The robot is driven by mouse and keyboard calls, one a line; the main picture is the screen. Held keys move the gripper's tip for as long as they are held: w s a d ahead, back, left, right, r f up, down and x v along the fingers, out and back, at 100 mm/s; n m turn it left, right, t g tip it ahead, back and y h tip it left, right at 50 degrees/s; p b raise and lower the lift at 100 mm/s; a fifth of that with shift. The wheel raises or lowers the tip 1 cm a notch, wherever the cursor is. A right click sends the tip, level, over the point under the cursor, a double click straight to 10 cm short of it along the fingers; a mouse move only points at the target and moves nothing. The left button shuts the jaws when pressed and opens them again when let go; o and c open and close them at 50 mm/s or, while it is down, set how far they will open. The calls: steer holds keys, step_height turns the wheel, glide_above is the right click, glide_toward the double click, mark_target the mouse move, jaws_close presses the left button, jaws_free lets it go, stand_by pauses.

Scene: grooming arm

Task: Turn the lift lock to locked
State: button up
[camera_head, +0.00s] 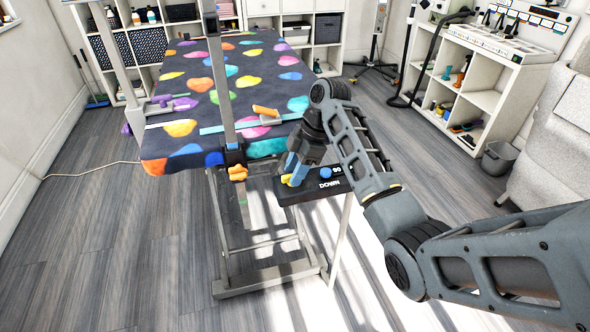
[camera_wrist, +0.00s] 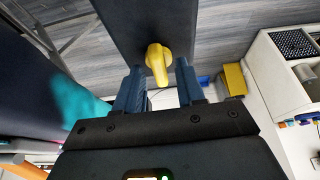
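A yellow lever knob (camera_wrist: 157,58), which looks like the lift lock, is on a dark control panel (camera_wrist: 133,22) at the table's front edge. In the head view the panel (camera_head: 327,191) carries the word DOWN and a blue button (camera_head: 326,173), and a little of the yellow knob (camera_head: 286,180) shows beside my fingers. My gripper (camera_head: 290,174) points down at the panel's left end. In the wrist view my gripper (camera_wrist: 159,72) is open, with a blue finger on each side of the lever's end and gaps visible. Any lock marking is hidden or too small to read.
The grooming table (camera_head: 205,95) with a colourful spotted top stands left of my arm. An upright post (camera_head: 222,80) with an orange clamp knob (camera_head: 238,173) rises close to the gripper's left. White shelves (camera_head: 484,75) and a grey bin (camera_head: 500,158) stand right.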

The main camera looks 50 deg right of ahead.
steer(key=p+v, duration=0.2)
steer(key=v, duration=0.5)
steer(key=shift+d+r, duration=0.2)
steer(key=shift+r, duration=0.15)
steer(key=shift+s, duration=0.2)
stand_by(0.4)
